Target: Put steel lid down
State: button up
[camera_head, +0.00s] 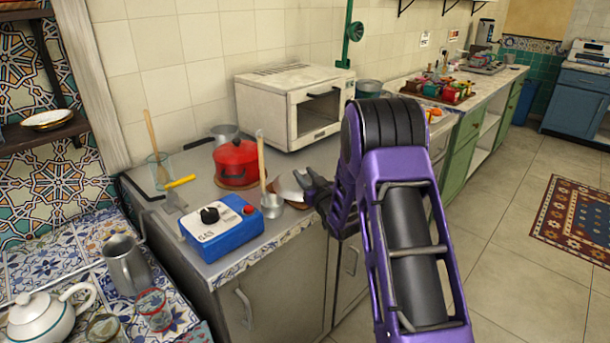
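My gripper (309,181) is at the front edge of the grey counter, right of the red pot. A shiny silver piece (287,191), which looks like the steel lid, shows just left of the fingers, partly hidden by them. It is too small to tell whether the fingers grip it or only stand beside it, or whether it touches the counter. The red pot (236,164) stands on the counter with a red top on it.
A small steel pot with an upright wooden handle (271,204) and a blue gas box (221,228) stand close left of my gripper. A white microwave (294,104) is behind. A yellow-handled tool (180,182) and a glass (158,170) stand farther left.

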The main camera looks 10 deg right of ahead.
jog(key=o, duration=0.3)
jog(key=shift+r, duration=0.1)
jog(key=v, duration=1.2)
